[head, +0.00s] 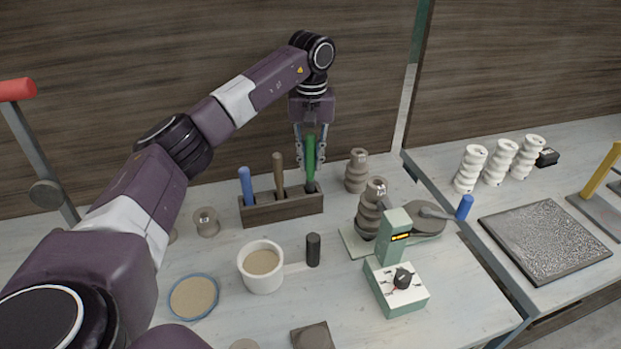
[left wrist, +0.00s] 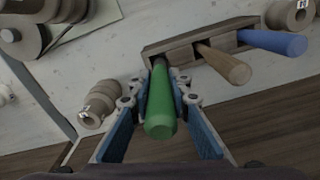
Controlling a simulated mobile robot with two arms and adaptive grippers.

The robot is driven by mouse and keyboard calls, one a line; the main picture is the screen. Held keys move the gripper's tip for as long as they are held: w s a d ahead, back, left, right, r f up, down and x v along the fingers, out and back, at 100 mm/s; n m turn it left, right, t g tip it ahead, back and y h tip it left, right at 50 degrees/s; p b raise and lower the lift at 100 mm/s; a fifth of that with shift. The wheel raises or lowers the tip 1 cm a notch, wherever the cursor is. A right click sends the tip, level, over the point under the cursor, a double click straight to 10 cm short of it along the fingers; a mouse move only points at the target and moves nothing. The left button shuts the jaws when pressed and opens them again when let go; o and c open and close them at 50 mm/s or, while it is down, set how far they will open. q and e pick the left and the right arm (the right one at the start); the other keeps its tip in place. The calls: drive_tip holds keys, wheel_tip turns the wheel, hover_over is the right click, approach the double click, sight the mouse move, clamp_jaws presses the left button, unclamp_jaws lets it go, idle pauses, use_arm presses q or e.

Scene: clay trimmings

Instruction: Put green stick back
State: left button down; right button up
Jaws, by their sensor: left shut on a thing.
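The green stick (head: 310,158) stands upright at the right end of the wooden rack (head: 282,207) in the head view. Its lower end meets the rack's right slot; I cannot tell how deep it sits. My left gripper (head: 310,160) comes down from above and is shut on the green stick. In the left wrist view the green stick (left wrist: 160,105) lies between the blue-padded fingers (left wrist: 160,100), with its far end at the end of the rack (left wrist: 205,42). A brown stick (head: 278,174) and a blue stick (head: 246,186) stand in the rack's other slots. My right gripper is not in view.
A grey clay piece (head: 356,171) stands just right of the rack. A green device (head: 397,285) with a clay piece (head: 371,210) is further right. A cup (head: 262,267) and dark cylinder (head: 313,250) stand in front. A wooden wall rises behind.

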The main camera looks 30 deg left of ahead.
sight(310, 180)
use_arm(q)
drive_tip(key=shift+f, duration=1.2)
wheel_tip(310, 180, down, 4)
drive_tip(key=shift+r+p, duration=0.1)
drive_tip(key=shift+p, duration=0.4)
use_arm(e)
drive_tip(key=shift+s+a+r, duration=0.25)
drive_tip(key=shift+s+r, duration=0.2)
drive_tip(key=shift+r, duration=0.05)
use_arm(q)
drive_tip(key=c, duration=1.8)
unclamp_jaws()
drive_tip(key=shift+f, duration=0.2)
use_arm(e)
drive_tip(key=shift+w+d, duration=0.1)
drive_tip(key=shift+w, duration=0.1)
